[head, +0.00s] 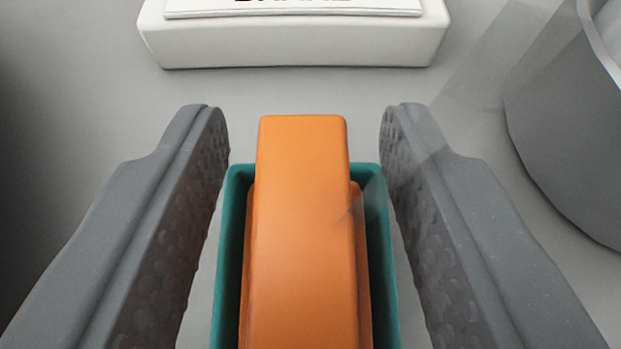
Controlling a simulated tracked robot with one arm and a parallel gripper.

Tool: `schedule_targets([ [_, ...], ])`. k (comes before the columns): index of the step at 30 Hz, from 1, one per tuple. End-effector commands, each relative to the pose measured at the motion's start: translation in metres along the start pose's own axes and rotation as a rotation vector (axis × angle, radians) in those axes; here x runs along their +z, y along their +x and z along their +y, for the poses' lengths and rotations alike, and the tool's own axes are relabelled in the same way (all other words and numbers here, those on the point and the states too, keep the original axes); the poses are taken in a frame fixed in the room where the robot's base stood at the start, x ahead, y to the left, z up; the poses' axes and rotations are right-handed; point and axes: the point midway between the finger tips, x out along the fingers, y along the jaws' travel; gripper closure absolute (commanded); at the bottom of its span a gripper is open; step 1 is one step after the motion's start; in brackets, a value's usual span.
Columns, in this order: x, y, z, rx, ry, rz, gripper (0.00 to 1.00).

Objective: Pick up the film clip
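An orange block-shaped piece (302,230), which may be the film clip, stands in a narrow teal holder (231,250) at the bottom centre of the head view. Its upper part is narrower than the orange part beneath it, and its near end is cut off by the frame. My gripper (303,113) is open, with one grey textured finger on each side of the orange piece and the teal holder. Gaps show between both fingers and the holder, so neither finger appears to touch it.
A white box (290,52) with a partly cut-off black-lettered label stands beyond the fingertips. A large grey rounded container (570,130) is close on the right. A faint see-through shape (495,60) lies between them. The grey surface on the left is clear but shadowed.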

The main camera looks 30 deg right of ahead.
Motion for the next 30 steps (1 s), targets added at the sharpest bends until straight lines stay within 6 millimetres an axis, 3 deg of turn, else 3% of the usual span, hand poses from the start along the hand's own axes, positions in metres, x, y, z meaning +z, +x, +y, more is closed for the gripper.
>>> schedule_targets([
  [7, 0.000, 0.002, 0.000, 0.000, 0.000, 0.000, 0.60],
  [12, 0.000, 0.002, 0.000, 0.000, 0.000, 0.000, 1.00],
  [23, -0.003, 0.001, 0.000, 0.000, 0.000, 0.001, 1.00],
  [30, -0.026, -0.009, 0.000, 0.000, 0.001, 0.006, 1.00],
])
